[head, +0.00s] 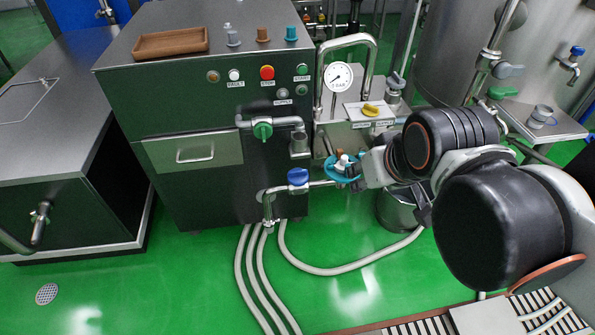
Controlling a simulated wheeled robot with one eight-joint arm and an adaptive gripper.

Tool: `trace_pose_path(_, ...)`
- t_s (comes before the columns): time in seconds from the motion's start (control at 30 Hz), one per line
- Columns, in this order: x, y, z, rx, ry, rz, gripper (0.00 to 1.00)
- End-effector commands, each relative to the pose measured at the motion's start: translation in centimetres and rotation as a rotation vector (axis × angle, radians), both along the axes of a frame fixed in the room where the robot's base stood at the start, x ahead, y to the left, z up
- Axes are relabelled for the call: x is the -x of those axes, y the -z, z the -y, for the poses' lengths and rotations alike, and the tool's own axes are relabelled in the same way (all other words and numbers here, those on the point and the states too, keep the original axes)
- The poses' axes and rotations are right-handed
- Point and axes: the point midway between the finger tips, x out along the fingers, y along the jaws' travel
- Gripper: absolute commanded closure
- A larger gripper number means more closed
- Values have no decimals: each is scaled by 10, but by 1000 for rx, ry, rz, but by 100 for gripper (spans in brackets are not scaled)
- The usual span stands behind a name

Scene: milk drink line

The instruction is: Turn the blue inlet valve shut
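The blue inlet valve (298,176) is a small blue handle on a steel pipe low at the front right of the dark green cabinet. The handle lies roughly along the pipe. A teal handwheel (340,168) is just to its right. My arm reaches in from the right, and my gripper (358,172) is at the handwheel's right side, apart from the blue handle. The fingers are small and partly hidden by my wrist. I cannot tell whether they are open or shut, or whether they touch the handwheel.
A green valve (263,131) is on the pipe above the blue one. A pressure gauge (338,77) and yellow knob (371,110) stand behind. Pale hoses (330,270) cross the green floor.

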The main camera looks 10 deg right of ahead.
Motion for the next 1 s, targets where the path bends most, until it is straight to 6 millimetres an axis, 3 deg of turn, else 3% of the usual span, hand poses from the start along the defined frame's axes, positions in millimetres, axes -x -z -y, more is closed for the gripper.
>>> trace_pose_path(0.23, -57, -23, -7, 108, -190, -86, 69)
trace_pose_path(0.5, -125, -24, -16, 217, -421, -181, 69)
trace_pose_path(0.77, -192, -4, -28, 303, -653, -266, 69)
trace_pose_path(1.0, -250, 33, -40, 366, -877, -338, 69)
